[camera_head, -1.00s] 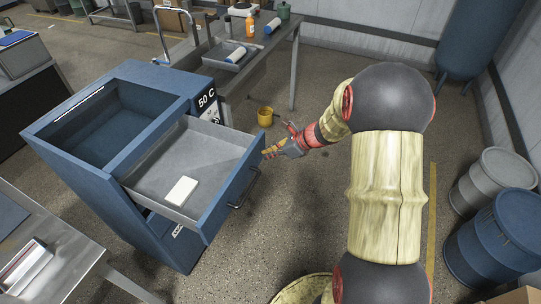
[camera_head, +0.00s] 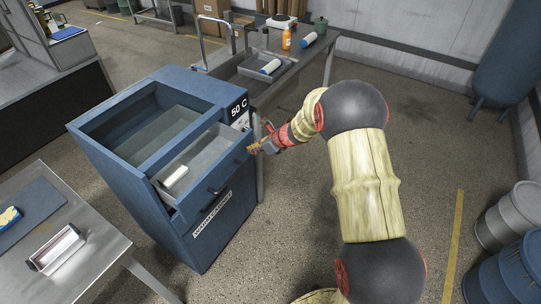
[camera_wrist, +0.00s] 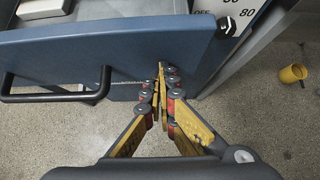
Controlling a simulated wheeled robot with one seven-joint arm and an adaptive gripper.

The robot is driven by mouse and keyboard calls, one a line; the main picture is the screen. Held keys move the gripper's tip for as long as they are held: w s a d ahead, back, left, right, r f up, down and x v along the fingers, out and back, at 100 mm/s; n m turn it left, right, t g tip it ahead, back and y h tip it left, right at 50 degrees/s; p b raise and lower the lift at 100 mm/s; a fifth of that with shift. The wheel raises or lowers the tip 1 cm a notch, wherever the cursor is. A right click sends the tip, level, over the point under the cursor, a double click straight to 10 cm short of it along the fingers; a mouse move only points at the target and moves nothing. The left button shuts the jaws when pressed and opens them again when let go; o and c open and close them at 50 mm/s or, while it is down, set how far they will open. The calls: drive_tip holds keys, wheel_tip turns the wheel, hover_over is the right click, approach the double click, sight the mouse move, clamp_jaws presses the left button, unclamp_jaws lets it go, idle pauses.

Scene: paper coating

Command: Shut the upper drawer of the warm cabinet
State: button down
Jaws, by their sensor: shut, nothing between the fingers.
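The warm cabinet (camera_head: 150,135) is blue, with a "50 C" display on its right side. Its upper drawer (camera_head: 222,178) is partly open, and a white block (camera_head: 174,177) lies inside. The drawer front also fills the upper left of the wrist view (camera_wrist: 140,48), with its dark handle (camera_wrist: 57,97) at left. My gripper (camera_head: 252,149) is shut and empty at the right end of the drawer front. In the wrist view its fingertips (camera_wrist: 160,68) meet at the front's face, to the right of the handle; they look to be touching it.
A metal table (camera_head: 90,235) with a tray stands at lower left. A workbench (camera_head: 265,85) with bottles is behind the cabinet. A yellow cup (camera_wrist: 293,74) is on the floor. Drums (camera_head: 508,215) stand at right. Floor in front is clear.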

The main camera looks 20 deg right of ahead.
drive_tip(key=w+a+p, duration=0.1)
drive_tip(key=w+a, duration=0.1)
drive_tip(key=w, duration=0.1)
drive_tip(key=w+a+p, duration=0.1)
drive_tip(key=w+a, duration=0.1)
drive_tip(key=w, duration=0.1)
drive_tip(key=w+a+p, duration=0.1)
drive_tip(key=w+a, duration=0.2)
drive_tip(key=shift+w, duration=0.4)
drive_tip(key=shift+r, duration=0.1)
